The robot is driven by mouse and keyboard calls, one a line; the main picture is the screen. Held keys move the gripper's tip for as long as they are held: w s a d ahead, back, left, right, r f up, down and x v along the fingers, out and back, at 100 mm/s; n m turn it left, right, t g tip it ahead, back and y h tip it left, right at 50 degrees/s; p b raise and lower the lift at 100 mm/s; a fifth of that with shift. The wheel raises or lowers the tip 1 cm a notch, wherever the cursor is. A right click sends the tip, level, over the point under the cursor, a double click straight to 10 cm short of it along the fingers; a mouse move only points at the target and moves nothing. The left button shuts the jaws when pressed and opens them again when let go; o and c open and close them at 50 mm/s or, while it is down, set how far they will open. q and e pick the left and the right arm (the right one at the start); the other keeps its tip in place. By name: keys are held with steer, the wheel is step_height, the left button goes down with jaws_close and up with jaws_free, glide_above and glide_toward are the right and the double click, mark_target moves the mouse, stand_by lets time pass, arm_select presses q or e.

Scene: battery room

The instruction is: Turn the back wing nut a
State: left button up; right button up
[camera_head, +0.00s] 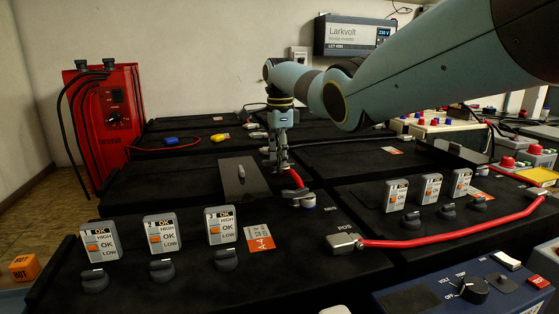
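My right gripper (283,168) comes down from the upper right and points straight down over the black battery top (200,195). Its fingertips are just behind a grey cable clamp (302,200) that carries a short red cable end (296,180). The wing nut is not clearly visible; the fingers cover the spot behind the clamp. I cannot tell whether the fingers touch anything or how far apart they are. A second clamp (345,242), marked POS, holds a long red cable (450,240) in the front. My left gripper is not in view.
Grey indicator plates (162,233) and black caps (161,270) stand along the battery fronts. A dark plate (238,185) lies left of the gripper. A red charger (108,125) stands at left, a blue dial box (470,290) at front right.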

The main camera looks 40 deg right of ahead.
jaws_close()
steer(key=shift+n, duration=0.3)
stand_by(0.3)
steer(key=n, duration=0.3)
steer(key=shift+w+p, duration=0.35)
steer(key=n, duration=0.5)
steer(key=shift+w+b, duration=0.35)
steer(key=shift+w, duration=0.05)
steer(key=n, duration=0.2)
steer(key=n+b, duration=0.1)
steer(key=n, duration=0.1)
steer(key=shift+w+a+n, duration=0.1)
steer(key=shift+w+n, duration=0.2)
steer(key=shift+w, duration=0.05)
steer(key=n, duration=0.4)
steer(key=shift+w+a+n, duration=0.25)
steer(key=shift+n, duration=0.05)
